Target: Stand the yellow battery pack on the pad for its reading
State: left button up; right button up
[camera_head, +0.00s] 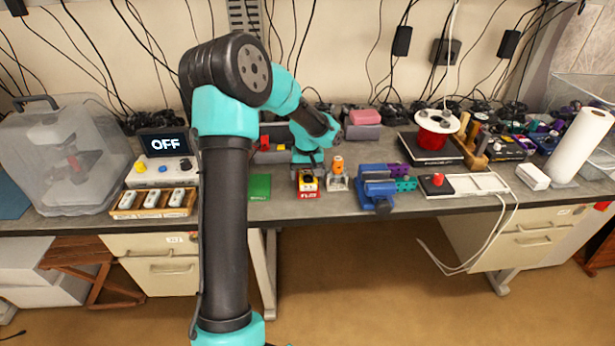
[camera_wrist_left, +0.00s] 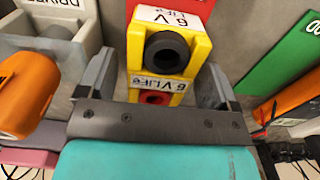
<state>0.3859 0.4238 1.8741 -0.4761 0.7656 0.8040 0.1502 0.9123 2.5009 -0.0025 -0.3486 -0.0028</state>
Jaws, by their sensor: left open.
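In the wrist view the pack (camera_wrist_left: 136,68) shows a black round terminal, a red round terminal and "6V LiFe" labels. The left gripper's fingers (camera_wrist_left: 160,88) are open, one on each side of the pack. I cannot tell whether either finger touches it. A red part with a white label (camera_wrist_left: 190,8) shows at the pack's far side. A flat green pad (camera_head: 260,187) lies on the bench to the left of the pack. My right gripper is not in view.
A screwdriver with an orange handle (camera_head: 337,165) stands in a grey holder close to the pack's right. A blue vise (camera_head: 377,188) is further right. A box with an "OFF" display (camera_head: 163,146) and a wooden tray (camera_head: 150,212) are left. The bench's front edge is near.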

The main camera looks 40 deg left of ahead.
aim_at(308, 172)
pick_arm(q)
notch_tip(308, 172, up, 11)
dwell(0.4)
jog(key=shift+f, duration=0.15)
